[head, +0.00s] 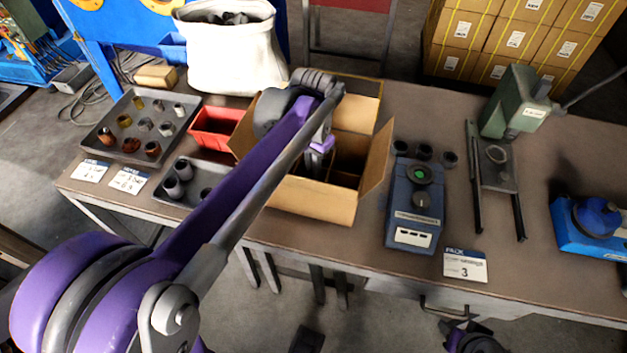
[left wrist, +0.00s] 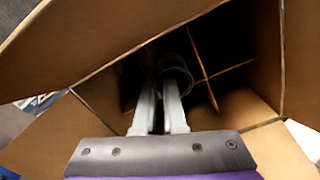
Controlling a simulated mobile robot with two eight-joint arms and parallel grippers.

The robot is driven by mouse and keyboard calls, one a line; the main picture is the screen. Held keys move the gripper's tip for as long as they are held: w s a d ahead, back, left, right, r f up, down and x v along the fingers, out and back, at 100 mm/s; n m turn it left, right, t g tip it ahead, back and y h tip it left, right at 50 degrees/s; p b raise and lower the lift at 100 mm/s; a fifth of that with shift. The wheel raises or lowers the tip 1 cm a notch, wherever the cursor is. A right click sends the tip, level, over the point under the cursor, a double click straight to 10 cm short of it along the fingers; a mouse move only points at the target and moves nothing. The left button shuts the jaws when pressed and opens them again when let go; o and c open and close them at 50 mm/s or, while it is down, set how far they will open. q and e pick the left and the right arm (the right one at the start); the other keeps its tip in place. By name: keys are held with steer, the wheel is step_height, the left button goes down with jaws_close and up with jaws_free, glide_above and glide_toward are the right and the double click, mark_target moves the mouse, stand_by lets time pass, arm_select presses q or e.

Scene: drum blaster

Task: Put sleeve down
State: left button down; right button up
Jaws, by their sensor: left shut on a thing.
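My left gripper (head: 318,165) reaches down into the open cardboard box (head: 312,199) in the middle of the bench. In the left wrist view, its two grey fingers (left wrist: 164,97) are shut on a dark grey sleeve (left wrist: 177,76), held at the fingertips. The sleeve is inside the box (left wrist: 247,107), beside crossed cardboard dividers (left wrist: 203,77). I cannot tell whether it touches the box floor, which is in deep shadow. In the head view my arm hides the held sleeve. A purple and dark part of mine shows at the bottom right; its jaws cannot be made out.
Box flaps (head: 377,152) stand open around the gripper. A blue tester (head: 415,207) and several dark sleeves (head: 424,151) are to its right. A green press (head: 515,102) stands farther right. A red bin (head: 214,127) and a tray of metal parts (head: 124,112) are left.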

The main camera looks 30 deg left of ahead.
arm_select(q)
steer(key=shift+f+b, duration=0.3)
steer(key=shift+f, duration=1.65)
steer(key=shift+f, duration=0.15)
steer(key=shift+f, duration=0.35)
steer(key=shift+f+b, duration=0.15)
steer(key=shift+b, duration=0.15)
steer(key=c, duration=1.3)
jaws_free()
